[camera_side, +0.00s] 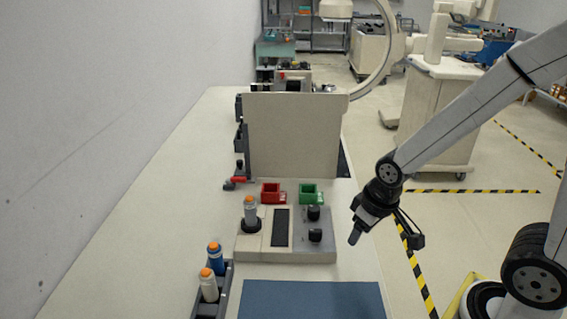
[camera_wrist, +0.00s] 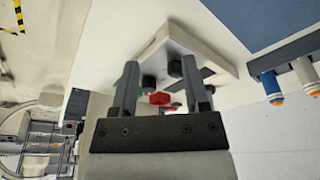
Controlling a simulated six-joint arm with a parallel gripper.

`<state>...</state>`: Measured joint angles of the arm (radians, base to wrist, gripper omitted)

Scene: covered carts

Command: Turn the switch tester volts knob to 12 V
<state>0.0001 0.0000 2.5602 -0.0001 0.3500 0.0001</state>
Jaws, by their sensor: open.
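The switch tester (camera_side: 255,250) is a low beige box on the table. Two black knobs stand on its right part, a far knob (camera_side: 313,213) and a near knob (camera_side: 315,236); no markings are readable, so I cannot tell which is volts or where it points. A grey switch handle with an orange top (camera_side: 250,208) stands upright in a dark socket on its left. My gripper (camera_side: 355,237) is open, empty and apart from the knobs, to their right. In the wrist view the tester (camera_wrist: 207,42) and both knobs (camera_wrist: 175,69) show around and between my fingertips (camera_wrist: 160,64).
A red bin (camera_side: 272,194) and a green bin (camera_side: 311,194) sit behind the tester. A beige panel (camera_side: 293,135) stands farther back. A blue mat (camera_side: 310,302) lies in front. A dark rack (camera_side: 225,290) at front left holds blue and white orange-topped handles.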

